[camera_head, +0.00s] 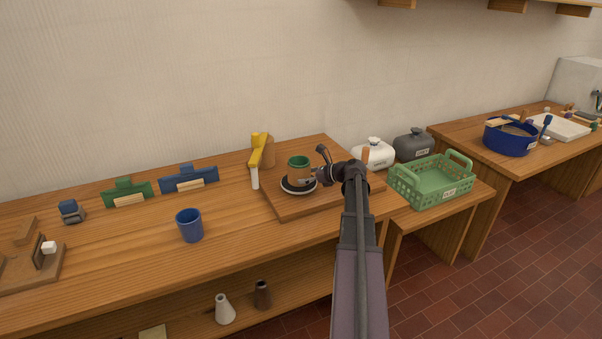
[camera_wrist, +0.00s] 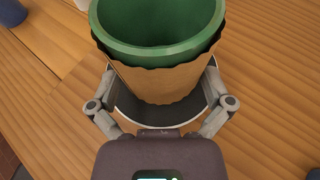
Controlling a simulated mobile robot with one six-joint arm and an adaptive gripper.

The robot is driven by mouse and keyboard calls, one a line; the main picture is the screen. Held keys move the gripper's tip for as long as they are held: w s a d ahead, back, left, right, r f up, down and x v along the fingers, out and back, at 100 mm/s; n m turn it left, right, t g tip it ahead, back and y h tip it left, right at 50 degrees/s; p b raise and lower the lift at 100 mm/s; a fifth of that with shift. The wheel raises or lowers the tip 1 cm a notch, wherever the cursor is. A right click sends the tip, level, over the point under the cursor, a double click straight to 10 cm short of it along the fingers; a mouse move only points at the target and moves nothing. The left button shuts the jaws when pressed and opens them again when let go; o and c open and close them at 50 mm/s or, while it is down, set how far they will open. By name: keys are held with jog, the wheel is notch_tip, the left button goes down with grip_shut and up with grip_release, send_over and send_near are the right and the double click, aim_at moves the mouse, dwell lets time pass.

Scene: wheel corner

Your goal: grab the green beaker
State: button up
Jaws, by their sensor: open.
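The green beaker (camera_head: 299,162) has a brown sleeve around its lower part and stands upright on a dark round dish (camera_head: 290,188) on the raised wooden board. In the wrist view the green beaker (camera_wrist: 158,50) fills the upper middle, its open mouth towards the camera. My gripper (camera_head: 325,165) is to the right of the beaker in the head view. In the wrist view my gripper (camera_wrist: 160,95) is open, with a finger on each side of the brown sleeve. I cannot tell whether the fingers touch it.
A yellow-and-white tool (camera_head: 257,158) stands left of the beaker. A blue cup (camera_head: 189,225) is further left. A white jug (camera_head: 374,154), a grey jug (camera_head: 413,145) and a green basket (camera_head: 433,184) are to the right. Bare bench (camera_head: 130,240) lies at the left.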

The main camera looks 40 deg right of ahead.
jog(key=shift+b+x, duration=0.35)
jog(key=shift+x, duration=1.05)
jog(key=c, duration=1)
